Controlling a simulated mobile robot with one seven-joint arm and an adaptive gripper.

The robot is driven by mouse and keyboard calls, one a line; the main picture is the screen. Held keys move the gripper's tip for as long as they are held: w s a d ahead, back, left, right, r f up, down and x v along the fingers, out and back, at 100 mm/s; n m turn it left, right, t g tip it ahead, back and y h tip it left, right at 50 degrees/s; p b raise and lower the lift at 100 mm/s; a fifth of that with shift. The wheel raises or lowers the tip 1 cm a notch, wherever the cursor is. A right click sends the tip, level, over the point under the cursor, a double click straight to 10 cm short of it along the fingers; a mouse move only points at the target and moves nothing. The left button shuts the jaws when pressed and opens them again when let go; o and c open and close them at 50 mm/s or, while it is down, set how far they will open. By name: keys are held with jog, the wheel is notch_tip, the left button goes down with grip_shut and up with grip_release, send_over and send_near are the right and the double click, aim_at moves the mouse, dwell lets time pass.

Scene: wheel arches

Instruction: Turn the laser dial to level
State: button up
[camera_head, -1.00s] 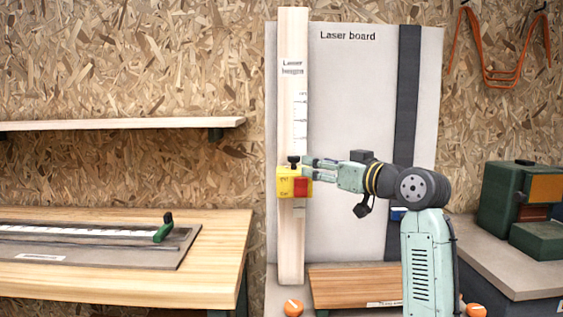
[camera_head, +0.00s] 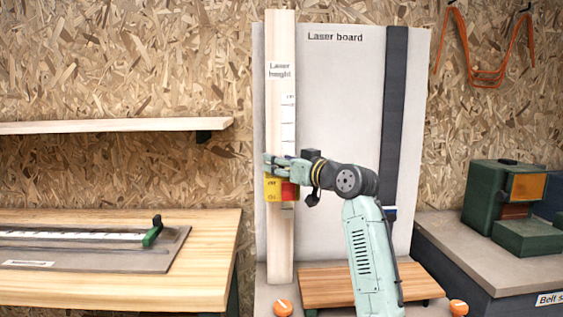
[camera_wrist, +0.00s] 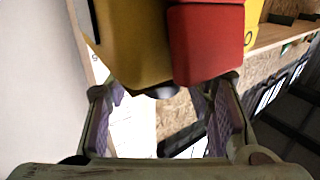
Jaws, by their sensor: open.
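The yellow laser box (camera_head: 271,188) with its red block (camera_head: 289,190) sits on the upright wooden post (camera_head: 281,120) in front of the laser board. My gripper (camera_head: 268,163) is at the top of the box, seen side-on, and covers the black dial there. In the wrist view the yellow box (camera_wrist: 135,45) and red block (camera_wrist: 207,45) fill the top middle. My gripper (camera_wrist: 166,92) is open, with one finger on each side of the box's near end. A small dark rounded part, perhaps the dial (camera_wrist: 160,92), shows between the fingertips; whether they touch it I cannot tell.
The laser board (camera_head: 345,130) stands behind my arm, with a dark vertical strip (camera_head: 394,110). A wooden block (camera_head: 325,288) and orange knobs (camera_head: 283,307) lie below. A workbench (camera_head: 215,240) is at left, and a green machine (camera_head: 490,195) at right.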

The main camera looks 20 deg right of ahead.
jog(key=shift+c, duration=0.5)
grip_shut()
jog(key=shift+f+h, duration=0.1)
jog(key=shift+h, duration=0.2)
jog(key=shift+a+m+h+b, duration=0.1)
jog(key=shift+m+h+b, duration=0.5)
jog(key=shift+m+h, duration=0.15)
jog(key=m+h, duration=0.2)
jog(key=h, duration=0.1)
jog(key=m+h+b, duration=0.1)
jog(key=m+h, duration=0.1)
jog(key=h, duration=0.1)
jog(key=shift+a+t+h, duration=0.1)
jog(key=shift+t+h, duration=0.2)
jog(key=shift+h, duration=0.05)
jog(key=m+g+h, duration=0.1)
jog(key=h, duration=0.1)
jog(key=m+h, duration=0.2)
jog(key=h, duration=0.1)
jog(key=shift+m+g, duration=0.25)
jog(key=shift+g, duration=0.15)
jog(key=shift+m+g+h, duration=1)
jog(key=shift+m+h, duration=0.2)
jog(key=shift+h, duration=0.4)
jog(key=shift+d+m+g+h, duration=0.2)
jog(key=shift+m+g+h, duration=0.1)
